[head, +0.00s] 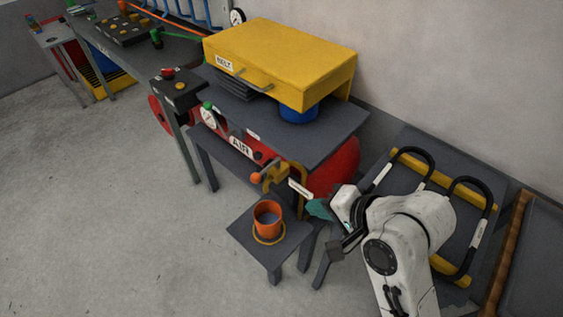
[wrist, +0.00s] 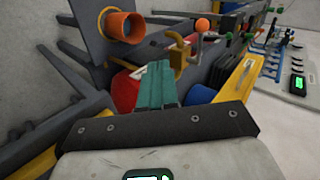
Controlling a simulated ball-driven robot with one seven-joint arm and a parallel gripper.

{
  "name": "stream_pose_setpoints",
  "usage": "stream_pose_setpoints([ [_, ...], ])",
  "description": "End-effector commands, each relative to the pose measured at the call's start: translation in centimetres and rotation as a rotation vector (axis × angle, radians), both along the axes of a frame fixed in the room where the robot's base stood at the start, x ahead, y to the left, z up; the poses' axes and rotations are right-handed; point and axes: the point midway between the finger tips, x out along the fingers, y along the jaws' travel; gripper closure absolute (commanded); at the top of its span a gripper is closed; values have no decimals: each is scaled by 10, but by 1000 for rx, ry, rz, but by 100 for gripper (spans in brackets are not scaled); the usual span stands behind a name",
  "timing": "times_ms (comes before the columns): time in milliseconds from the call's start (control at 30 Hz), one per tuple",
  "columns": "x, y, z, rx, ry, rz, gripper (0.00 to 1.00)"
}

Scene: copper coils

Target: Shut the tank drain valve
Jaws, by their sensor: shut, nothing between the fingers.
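The red air tank (head: 333,170) lies under a dark bench and carries an "AIR" label. At its near end is the brass drain valve (head: 276,175), with an orange ball (head: 256,178) on its lever. The wrist view also shows the valve (wrist: 180,52) and the lever's ball (wrist: 202,25), beyond my fingertips. My gripper (head: 318,208), with teal fingers, is right of the valve and apart from it. In the wrist view its fingers (wrist: 156,84) are together and empty. I cannot tell the lever's exact angle.
An orange cup (head: 267,209) stands on a small dark stool (head: 244,235) below the valve. A yellow box (head: 290,55) sits on the bench above the tank. A rack with black hoops (head: 484,185) is right of my arm. The floor at left is clear.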

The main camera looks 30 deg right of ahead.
Motion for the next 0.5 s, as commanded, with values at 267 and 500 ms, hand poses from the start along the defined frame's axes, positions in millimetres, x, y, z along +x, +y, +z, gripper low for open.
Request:
stream_pose_setpoints([
  [267, 11, 2, 21, 109, -45, -68, 100],
  [500, 11, 2, 21, 109, -44, -69, 100],
])
